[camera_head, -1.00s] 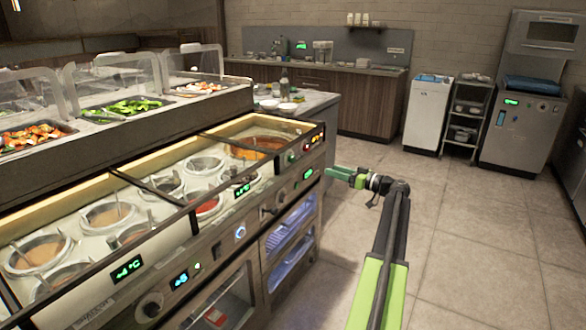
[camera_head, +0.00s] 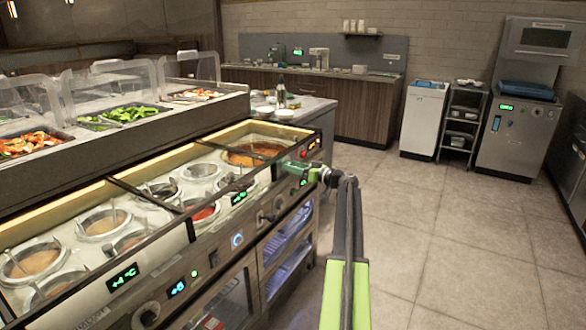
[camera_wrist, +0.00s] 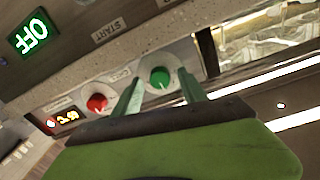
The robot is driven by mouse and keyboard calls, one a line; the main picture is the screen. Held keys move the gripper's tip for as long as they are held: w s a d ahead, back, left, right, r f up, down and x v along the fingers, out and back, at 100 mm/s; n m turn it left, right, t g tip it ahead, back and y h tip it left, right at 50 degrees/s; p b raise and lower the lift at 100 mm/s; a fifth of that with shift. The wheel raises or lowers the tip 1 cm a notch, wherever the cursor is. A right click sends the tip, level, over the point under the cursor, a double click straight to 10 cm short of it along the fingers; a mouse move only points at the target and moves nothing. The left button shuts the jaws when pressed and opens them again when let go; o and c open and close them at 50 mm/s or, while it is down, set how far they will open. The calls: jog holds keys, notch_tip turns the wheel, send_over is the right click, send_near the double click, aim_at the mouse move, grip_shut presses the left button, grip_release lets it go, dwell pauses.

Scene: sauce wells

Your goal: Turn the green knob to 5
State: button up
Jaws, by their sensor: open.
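The green knob (camera_wrist: 160,77) is round with a light mark on its face, on the counter's front panel, in the wrist view. My gripper (camera_wrist: 160,87) is open. Its two green fingers appear on either side of the green knob, and I cannot tell whether they touch it. The scale numbers around the knob are too small to read. In the head view my gripper (camera_head: 291,167) is at the far right end of the front panel, and it seems to cover the green knob there.
A red knob (camera_wrist: 97,103) sits beside the green one, close to a finger. The counter's sauce wells (camera_head: 103,222) lie left. The tiled floor (camera_head: 430,240) is clear on the right.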

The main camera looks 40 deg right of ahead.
grip_shut()
dwell(0.3)
jog(key=shift+m, duration=0.3)
jog(key=shift+d+m+g+y+p, duration=0.15)
jog(key=shift+m+p, duration=0.15)
jog(key=shift+m, duration=3.35)
jog(key=shift+a+m+g+y+p, duration=0.15)
jog(key=shift+m+p, duration=0.1)
jog(key=shift+m, duration=3.4)
jog(key=shift+d+m, duration=0.1)
jog(key=shift+m, duration=0.2)
